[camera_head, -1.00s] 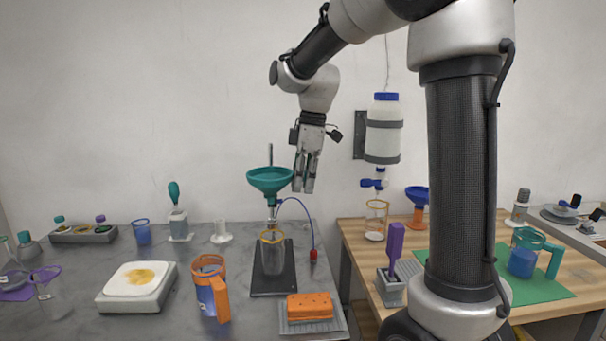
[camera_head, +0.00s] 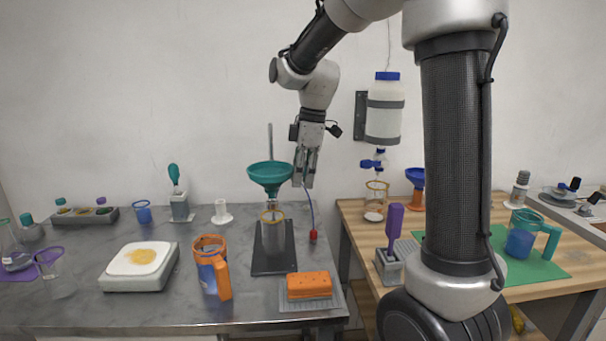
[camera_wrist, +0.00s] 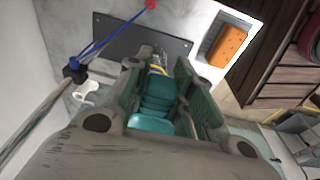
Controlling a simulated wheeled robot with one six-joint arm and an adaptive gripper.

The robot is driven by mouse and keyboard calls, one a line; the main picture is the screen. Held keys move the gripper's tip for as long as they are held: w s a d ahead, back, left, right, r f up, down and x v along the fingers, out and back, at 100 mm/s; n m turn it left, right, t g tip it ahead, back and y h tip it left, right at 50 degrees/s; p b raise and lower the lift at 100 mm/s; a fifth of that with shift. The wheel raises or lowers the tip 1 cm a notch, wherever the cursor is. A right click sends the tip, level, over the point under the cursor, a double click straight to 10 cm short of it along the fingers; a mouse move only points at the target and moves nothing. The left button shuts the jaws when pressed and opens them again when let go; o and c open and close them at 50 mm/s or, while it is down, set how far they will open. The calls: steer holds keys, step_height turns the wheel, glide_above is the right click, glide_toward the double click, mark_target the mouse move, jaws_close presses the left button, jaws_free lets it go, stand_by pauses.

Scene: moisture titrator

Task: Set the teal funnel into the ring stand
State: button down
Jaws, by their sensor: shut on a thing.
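The teal funnel (camera_head: 270,178) is upright above the dark base plate (camera_head: 274,266) of the ring stand, in front of its grey rod (camera_head: 270,144). My gripper (camera_head: 303,183) is at the funnel's right side, shut on it. In the wrist view, teal funnel parts (camera_wrist: 155,105) show between the fingers (camera_wrist: 158,92). A clear vessel with a yellow rim (camera_head: 271,217) stands on the plate under the funnel. The wrist view also shows the rod (camera_wrist: 35,118) and a blue part at it. The ring is hard to make out, so I cannot tell whether the funnel touches it.
A thin blue line with a red end (camera_head: 313,236) hangs right of the stand. An orange block (camera_head: 309,285) on a grey tray and an orange-handled jug (camera_head: 211,268) stand in front. A scale (camera_head: 139,266) is at left. A white bottle (camera_head: 384,110) hangs on the wall.

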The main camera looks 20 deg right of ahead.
steer(key=shift+f, duration=1.35)
steer(key=c, duration=0.9)
jaws_free()
steer(key=shift+r, duration=0.2)
steer(key=shift+d+r, duration=0.15)
steer(key=shift+r, duration=0.8)
steer(key=shift+d+r, duration=0.1)
steer(key=shift+r, duration=0.8)
steer(key=shift+s+r, duration=0.1)
steer(key=shift+r, duration=0.1)
steer(key=r, duration=0.4)
steer(key=d+r, duration=0.1)
steer(key=r, duration=0.7)
steer(key=shift+s+d, duration=0.25)
steer(key=shift+d, duration=0.15)
